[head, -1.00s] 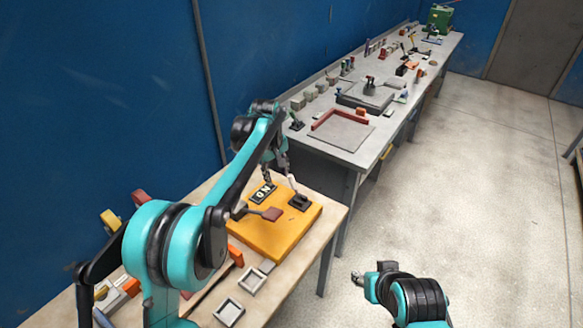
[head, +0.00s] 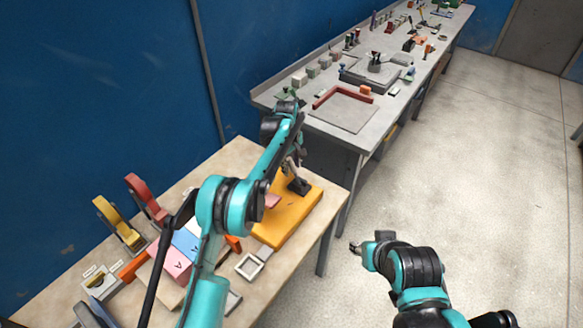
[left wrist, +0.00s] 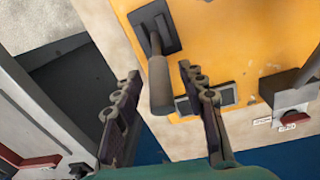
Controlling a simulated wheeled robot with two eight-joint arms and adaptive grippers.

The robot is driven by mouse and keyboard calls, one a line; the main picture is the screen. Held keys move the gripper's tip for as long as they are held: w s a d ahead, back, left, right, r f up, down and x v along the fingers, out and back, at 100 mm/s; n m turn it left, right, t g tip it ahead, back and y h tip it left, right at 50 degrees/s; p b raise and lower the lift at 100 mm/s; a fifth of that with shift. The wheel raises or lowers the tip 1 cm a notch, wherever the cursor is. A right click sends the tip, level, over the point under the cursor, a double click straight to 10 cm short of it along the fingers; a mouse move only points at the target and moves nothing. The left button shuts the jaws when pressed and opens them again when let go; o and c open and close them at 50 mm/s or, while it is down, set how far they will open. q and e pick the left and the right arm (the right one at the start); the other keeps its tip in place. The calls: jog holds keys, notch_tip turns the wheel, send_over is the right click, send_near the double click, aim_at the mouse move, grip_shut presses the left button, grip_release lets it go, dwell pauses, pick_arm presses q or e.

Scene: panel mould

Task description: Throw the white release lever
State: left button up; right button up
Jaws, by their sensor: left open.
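The release lever stands on the yellow panel (head: 283,228) in the head view. Its dark base (head: 298,187) shows, and its handle is mostly hidden by my gripper. In the left wrist view the lever handle (left wrist: 160,85) looks grey in shade and rises from a dark slotted base (left wrist: 153,28). My left gripper (left wrist: 160,78) is open, with one finger on each side of the handle and visible gaps between. The gripper (head: 294,160) also shows above the base in the head view. My right gripper (head: 356,247) is over the floor, too small to read.
Yellow (head: 116,220) and red (head: 145,196) clamps and blocks crowd the table's left part. A grey bench (head: 345,115) stands behind.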

pick_arm(q)
jog(key=shift+f, duration=0.15)
grip_shut()
jog(key=shift+d, duration=0.1)
jog(key=shift+s+d+r+t+y+b, duration=0.3)
jog(key=shift+s+d+t+y, duration=0.35)
jog(key=shift+y, duration=0.35)
jog(key=shift+s+d+t+y+b, duration=0.3)
jog(key=shift+d+t+y, duration=0.15)
jog(key=shift+t+y, duration=0.1)
jog(key=shift+s+d+t+y+b, duration=0.15)
jog(key=shift+d+t+y+b, duration=0.1)
jog(key=shift+d+t+y, duration=0.25)
jog(key=shift+s+d+f+t+y+b, duration=0.15)
jog(key=shift+s+d+t+y+b, duration=0.45)
jog(key=shift+y+b, duration=0.35)
jog(key=shift+s+d+f+t+y+b, duration=0.1)
jog(key=shift+s+d+t+y+b, duration=0.35)
jog(key=shift+d+t+y+b, duration=0.4)
jog(key=shift+a+y, duration=0.1)
jog(key=shift+y, duration=0.15)
